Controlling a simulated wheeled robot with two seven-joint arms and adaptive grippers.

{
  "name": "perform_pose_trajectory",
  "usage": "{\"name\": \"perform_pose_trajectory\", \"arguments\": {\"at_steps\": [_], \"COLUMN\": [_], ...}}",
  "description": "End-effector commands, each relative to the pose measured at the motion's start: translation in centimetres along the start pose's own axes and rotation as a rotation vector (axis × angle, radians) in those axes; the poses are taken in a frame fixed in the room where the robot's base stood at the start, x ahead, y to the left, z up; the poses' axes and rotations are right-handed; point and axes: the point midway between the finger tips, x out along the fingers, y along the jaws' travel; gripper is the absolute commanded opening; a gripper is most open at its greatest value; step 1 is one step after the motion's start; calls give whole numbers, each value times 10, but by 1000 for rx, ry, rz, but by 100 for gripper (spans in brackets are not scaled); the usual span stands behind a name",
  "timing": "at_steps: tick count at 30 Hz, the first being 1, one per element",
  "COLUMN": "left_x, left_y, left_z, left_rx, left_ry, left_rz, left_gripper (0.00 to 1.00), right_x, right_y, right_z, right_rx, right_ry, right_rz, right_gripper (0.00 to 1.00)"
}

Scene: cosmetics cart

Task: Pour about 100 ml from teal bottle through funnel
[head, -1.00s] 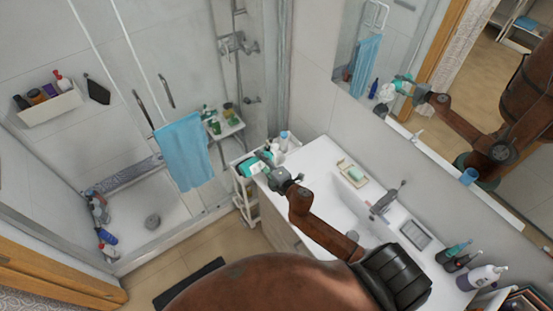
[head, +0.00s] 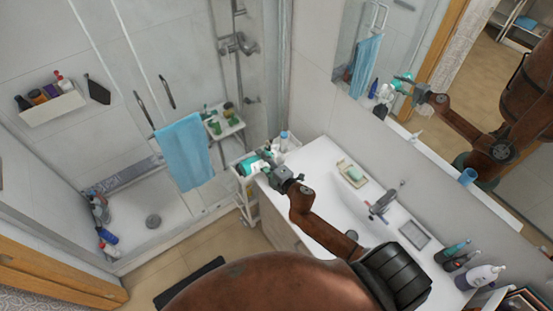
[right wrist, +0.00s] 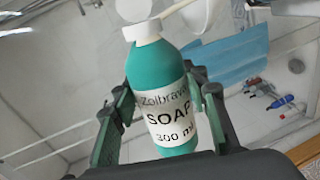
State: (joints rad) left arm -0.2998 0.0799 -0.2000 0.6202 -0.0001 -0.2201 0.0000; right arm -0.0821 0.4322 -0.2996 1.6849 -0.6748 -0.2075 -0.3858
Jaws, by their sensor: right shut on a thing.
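The teal bottle (head: 248,166) is held by my right gripper (head: 264,171) over the white cart beside the counter. In the right wrist view the bottle (right wrist: 171,85) has a white neck and a white label reading "SOAP 300 ml". Dark green fingers of the right gripper (right wrist: 160,115) press on both sides of it. It looks tilted in the head view, its neck toward the cart. A white round thing (right wrist: 132,10) shows beyond the neck; I cannot tell whether it is the funnel. No liquid stream is visible. My left gripper is not in view.
The white cart (head: 250,213) stands between the shower and the counter (head: 313,150), with small bottles (head: 284,140) on top. A blue towel (head: 187,152) hangs beside it. A soap dish (head: 353,174) and faucet (head: 382,203) are near my arm. The mirror reflects my arm.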

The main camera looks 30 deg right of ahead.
Motion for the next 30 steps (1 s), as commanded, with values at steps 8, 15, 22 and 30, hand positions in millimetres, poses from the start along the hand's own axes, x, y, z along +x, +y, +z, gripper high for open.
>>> {"name": "perform_pose_trajectory", "arguments": {"at_steps": [8, 15, 22, 30], "left_x": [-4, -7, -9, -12], "left_y": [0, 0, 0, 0], "left_z": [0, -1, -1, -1], "left_rx": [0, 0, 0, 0], "left_ry": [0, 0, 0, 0], "left_rz": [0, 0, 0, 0], "left_gripper": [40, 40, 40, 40], "right_x": [0, -1, -1, -2], "right_y": [4, 6, 7, 10], "right_z": [0, 1, 1, 2], "right_rx": [33, 61, 88, 120], "right_ry": [6, 13, 18, 24], "right_rz": [2, 2, 2, 2], "right_gripper": [6, 6, 6, 6]}}
